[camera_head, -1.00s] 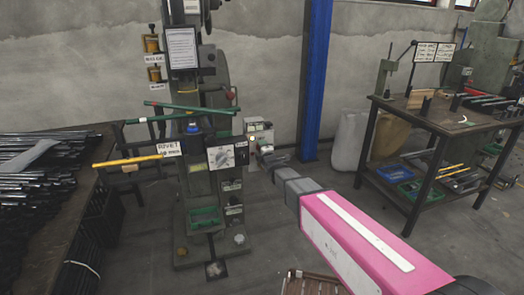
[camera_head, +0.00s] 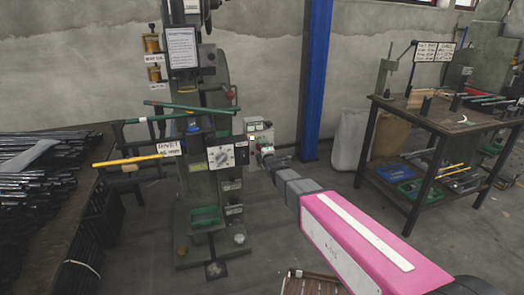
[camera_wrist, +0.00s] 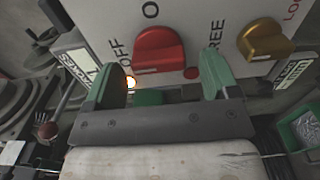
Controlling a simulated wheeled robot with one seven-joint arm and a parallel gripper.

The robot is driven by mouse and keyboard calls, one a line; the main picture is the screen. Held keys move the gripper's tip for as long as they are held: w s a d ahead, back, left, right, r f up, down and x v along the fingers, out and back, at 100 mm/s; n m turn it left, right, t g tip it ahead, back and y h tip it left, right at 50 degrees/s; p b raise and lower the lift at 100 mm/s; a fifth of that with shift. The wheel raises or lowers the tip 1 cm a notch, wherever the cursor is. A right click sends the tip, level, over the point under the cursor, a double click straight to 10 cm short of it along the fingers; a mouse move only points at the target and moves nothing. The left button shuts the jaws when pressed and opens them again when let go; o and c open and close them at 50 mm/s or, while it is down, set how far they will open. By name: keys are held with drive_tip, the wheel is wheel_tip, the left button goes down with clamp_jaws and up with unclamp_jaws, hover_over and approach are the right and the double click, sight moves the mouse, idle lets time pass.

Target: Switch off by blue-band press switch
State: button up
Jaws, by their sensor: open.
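The press (camera_head: 205,150) with a small blue band (camera_head: 193,128) stands left of centre in the head view. A pale switch box (camera_head: 259,136) is on its right side. In the wrist view the box's panel (camera_wrist: 190,20) fills the top, with a red rotary switch (camera_wrist: 159,49) marked OFF and O, and a yellow knob (camera_wrist: 265,40) marked FREE and LOCK. My gripper (camera_wrist: 168,68) is open, its green fingers either side of the red switch's lower part. It also shows at the box in the head view (camera_head: 268,156). I cannot tell whether the fingers touch the switch.
A small lamp (camera_wrist: 130,83) glows beside my left finger. A yellow-handled bar (camera_head: 127,161) sticks out left from the press. A table with dark rods (camera_head: 40,165) is at far left. A workbench (camera_head: 440,115) stands at right. Open floor lies between press and bench.

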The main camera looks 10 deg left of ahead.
drive_tip(key=v, duration=1)
drive_tip(key=shift+a, duration=0.1)
drive_tip(key=s+d+f+m+g+h, duration=0.1)
drive_tip(key=d+f+m+g+h, duration=0.25)
drive_tip(key=d+f+m, duration=0.6)
drive_tip(key=s+d+f+m+g+h, duration=0.1)
drive_tip(key=d+f+m+g+h, duration=0.25)
drive_tip(key=d, duration=1.15)
drive_tip(key=s+d+f+m+g+h, duration=0.2)
drive_tip(key=s+d+m+g, duration=0.6)
drive_tip(key=s+d+m, duration=0.3)
drive_tip(key=s+d, duration=0.2)
drive_tip(key=d, duration=0.2)
drive_tip(key=shift+s+h, duration=0.2)
drive_tip(key=shift+h, duration=0.1)
